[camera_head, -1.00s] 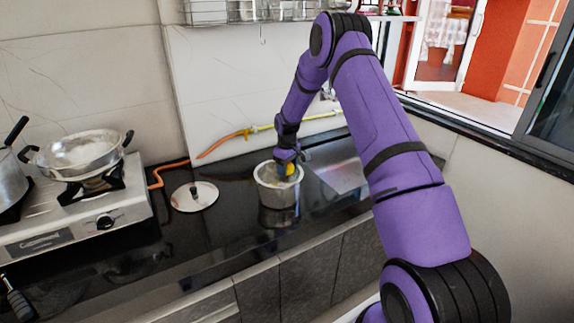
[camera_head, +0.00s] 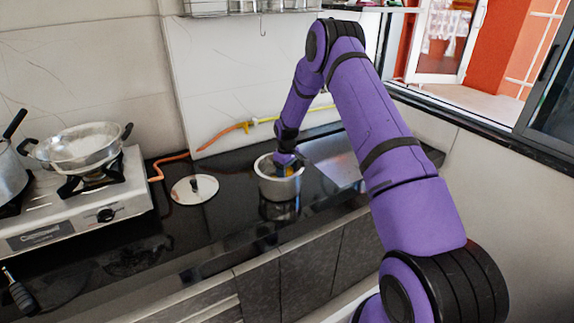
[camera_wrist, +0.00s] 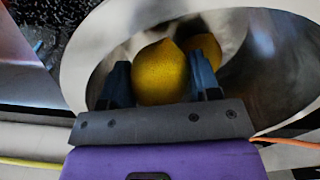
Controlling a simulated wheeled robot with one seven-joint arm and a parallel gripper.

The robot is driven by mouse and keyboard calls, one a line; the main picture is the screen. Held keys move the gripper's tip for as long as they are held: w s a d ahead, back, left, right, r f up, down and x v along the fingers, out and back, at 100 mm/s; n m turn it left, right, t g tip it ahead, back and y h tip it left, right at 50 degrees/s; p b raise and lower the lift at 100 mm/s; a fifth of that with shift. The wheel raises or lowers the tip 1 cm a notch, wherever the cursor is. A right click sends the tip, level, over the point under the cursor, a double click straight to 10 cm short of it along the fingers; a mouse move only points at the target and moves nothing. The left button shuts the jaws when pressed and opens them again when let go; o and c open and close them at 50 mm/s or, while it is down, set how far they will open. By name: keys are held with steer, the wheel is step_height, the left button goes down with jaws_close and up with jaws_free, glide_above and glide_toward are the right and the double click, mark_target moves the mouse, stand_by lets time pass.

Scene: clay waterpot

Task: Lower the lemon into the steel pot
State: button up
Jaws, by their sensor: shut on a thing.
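The steel pot (camera_head: 279,188) stands open on the black counter, in the middle of the head view. My gripper (camera_head: 287,166) reaches down into its mouth from above. In the wrist view my gripper (camera_wrist: 164,84) is shut on the yellow lemon (camera_wrist: 160,73), with one dark finger on each side of it. The pot's wall (camera_wrist: 105,35) surrounds the lemon there, so the lemon is inside the rim. A second yellow patch behind it looks like its reflection in the steel. In the head view only a little of the lemon (camera_head: 289,171) shows.
A lid (camera_head: 194,189) lies on the counter left of the pot. A stove (camera_head: 75,215) with a wok (camera_head: 82,150) is at the left. A hose (camera_head: 222,134) runs along the back wall. A metal sink area (camera_head: 335,168) is right of the pot.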

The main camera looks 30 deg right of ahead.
steer(key=shift+s+d+r, duration=0.1)
steer(key=shift+s+r, duration=0.05)
steer(key=shift+r, duration=0.2)
steer(key=shift+w+d, duration=0.1)
steer(key=shift+w, duration=0.1)
stand_by(0.4)
steer(key=o, duration=1)
step_height(320, 180, up, 11)
steer(key=shift+f, duration=0.1)
